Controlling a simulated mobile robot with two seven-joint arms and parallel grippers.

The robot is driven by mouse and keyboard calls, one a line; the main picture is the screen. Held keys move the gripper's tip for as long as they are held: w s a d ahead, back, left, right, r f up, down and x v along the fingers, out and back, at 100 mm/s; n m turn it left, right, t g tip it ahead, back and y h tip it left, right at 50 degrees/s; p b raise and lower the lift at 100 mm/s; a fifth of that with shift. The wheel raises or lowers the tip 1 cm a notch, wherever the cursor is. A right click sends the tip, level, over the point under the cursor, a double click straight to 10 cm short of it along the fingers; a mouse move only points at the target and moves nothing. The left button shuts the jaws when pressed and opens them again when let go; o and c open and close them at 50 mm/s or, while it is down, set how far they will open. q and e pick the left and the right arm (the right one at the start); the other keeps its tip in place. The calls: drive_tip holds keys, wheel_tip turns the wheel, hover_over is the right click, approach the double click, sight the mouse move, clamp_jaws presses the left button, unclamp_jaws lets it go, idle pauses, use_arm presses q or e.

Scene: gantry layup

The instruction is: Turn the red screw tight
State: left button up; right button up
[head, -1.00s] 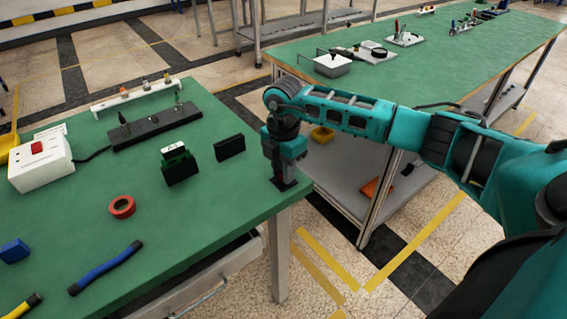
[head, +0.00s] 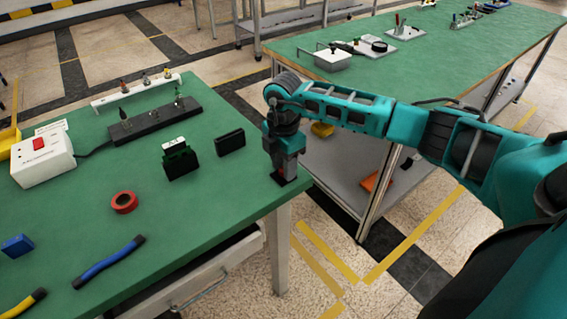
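I cannot pick out a red screw for certain. A small red-topped piece (head: 123,85) stands on the white rail at the back of the green table; it is too small to tell whether it is a screw. A black bar (head: 155,123) with upright posts lies in front of that rail. My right gripper (head: 284,181) points down by the near right corner of the green table, well apart from the rail and bar. Its fingers are too small and dark to tell whether they are open or shut. My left gripper is not in view.
The green table (head: 215,205) also bears a white box with a red switch (head: 42,158), a red ring (head: 124,202), black blocks (head: 180,160) and a blue cable piece (head: 108,262). A second green table (head: 445,55) stands behind my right arm.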

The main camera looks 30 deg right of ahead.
drive_tip(key=shift+o, duration=0.9)
wheel_tip(320, 180, up, 13)
drive_tip(key=shift+p, duration=0.3)
drive_tip(key=shift+a+f, duration=0.1)
